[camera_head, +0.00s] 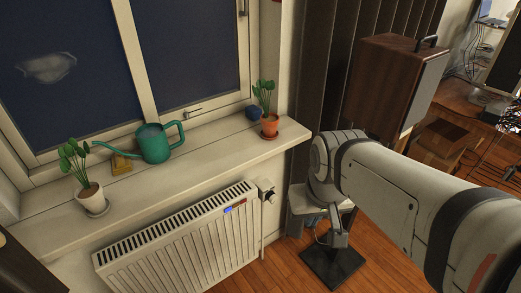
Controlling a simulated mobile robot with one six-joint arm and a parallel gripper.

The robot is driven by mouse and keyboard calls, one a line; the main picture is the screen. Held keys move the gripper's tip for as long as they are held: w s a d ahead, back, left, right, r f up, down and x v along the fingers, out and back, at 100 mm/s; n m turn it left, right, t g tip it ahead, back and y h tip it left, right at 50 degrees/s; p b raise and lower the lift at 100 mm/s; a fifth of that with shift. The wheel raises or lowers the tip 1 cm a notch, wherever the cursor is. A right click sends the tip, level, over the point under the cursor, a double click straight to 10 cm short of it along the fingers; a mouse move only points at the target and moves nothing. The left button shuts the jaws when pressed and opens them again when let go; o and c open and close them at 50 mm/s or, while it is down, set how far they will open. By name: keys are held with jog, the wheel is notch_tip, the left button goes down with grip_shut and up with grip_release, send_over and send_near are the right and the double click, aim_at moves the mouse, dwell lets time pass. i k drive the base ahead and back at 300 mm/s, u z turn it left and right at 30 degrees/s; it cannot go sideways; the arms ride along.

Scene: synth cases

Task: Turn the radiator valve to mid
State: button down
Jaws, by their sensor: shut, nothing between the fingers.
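The radiator valve (268,191) is a small pale knob with a dark part at the upper right end of the white radiator (180,245), just below the sill. Its marks are too small to read, so I cannot tell its setting. My arm comes in from the right and bends down at its pale rounded joint. My gripper (338,239) hangs below that joint, partly hidden by it, to the right of and lower in the picture than the valve. It is shut and empty, apart from the valve.
The window sill (200,187) overhangs the radiator and holds a green watering can (155,144) and two potted plants. A blue and a red tag (240,202) are on the radiator. A black plate (332,267) lies on the wooden floor. A brown speaker (390,85) stands behind my arm.

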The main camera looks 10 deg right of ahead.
aim_at(270, 196)
jog(key=u, duration=0.05)
jog(key=i, duration=0.95)
jog(key=u, duration=0.35)
jog(key=k, duration=1.35)
jog(key=u, duration=0.3)
jog(key=i, duration=1.3)
jog(key=u, duration=0.1)
